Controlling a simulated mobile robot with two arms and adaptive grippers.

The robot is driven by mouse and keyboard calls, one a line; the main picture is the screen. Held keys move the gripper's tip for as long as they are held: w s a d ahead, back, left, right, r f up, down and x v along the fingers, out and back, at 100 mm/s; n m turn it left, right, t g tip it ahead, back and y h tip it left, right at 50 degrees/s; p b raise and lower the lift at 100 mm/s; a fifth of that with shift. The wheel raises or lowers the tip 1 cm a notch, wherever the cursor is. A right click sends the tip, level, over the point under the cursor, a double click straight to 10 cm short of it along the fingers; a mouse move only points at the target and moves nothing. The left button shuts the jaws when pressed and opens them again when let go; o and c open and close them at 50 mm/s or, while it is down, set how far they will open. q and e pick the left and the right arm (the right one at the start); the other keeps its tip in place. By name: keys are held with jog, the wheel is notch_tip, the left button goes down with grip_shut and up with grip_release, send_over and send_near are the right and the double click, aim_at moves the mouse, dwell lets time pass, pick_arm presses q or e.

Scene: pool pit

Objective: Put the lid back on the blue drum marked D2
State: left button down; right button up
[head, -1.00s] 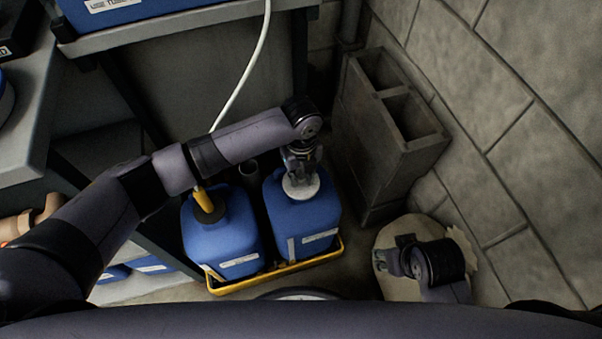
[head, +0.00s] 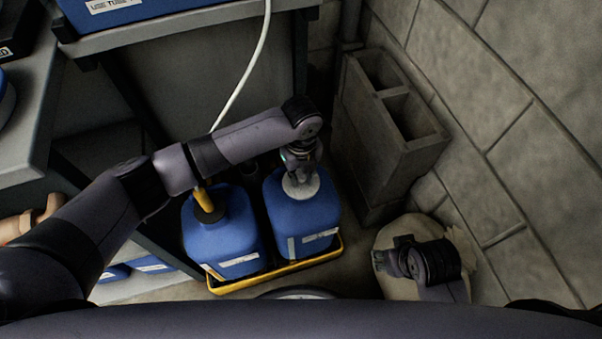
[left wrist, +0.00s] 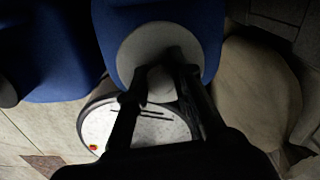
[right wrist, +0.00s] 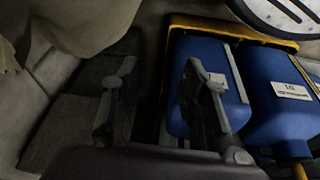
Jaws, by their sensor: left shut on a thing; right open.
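Two blue drums stand side by side in the head view. The right drum (head: 305,222) has a pale round lid (head: 289,191) at its top. My left gripper (head: 301,181) is above this drum, shut on the lid's knob. In the left wrist view the lid (left wrist: 135,50) lies over the blue top; whether it is fully seated I cannot tell. The left drum (head: 222,240) has a yellow-and-dark fitting in its neck; its label in the right wrist view (right wrist: 290,90) seems to read D1. The right drum's label is too small to read. My right gripper (head: 379,262) is open and empty.
A yellow-rimmed tray (head: 275,278) holds both drums. A grey hollow block (head: 390,130) stands close behind on the right, near the wall. A pale sack (head: 392,235) lies under my right gripper. A shelf with a blue container (head: 130,10) and a hanging white hose is behind left.

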jog(key=shift+x, duration=0.95)
jog(key=shift+w+a, duration=0.1)
jog(key=shift+a, duration=0.05)
pick_arm(q)
jog(key=c, duration=1.6)
grip_release()
jog(key=shift+o, duration=1.3)
pick_arm(e)
jog(key=shift+s, duration=0.25)
jog(key=shift+s, duration=0.1)
pick_arm(q)
jog(key=shift+o, duration=0.5)
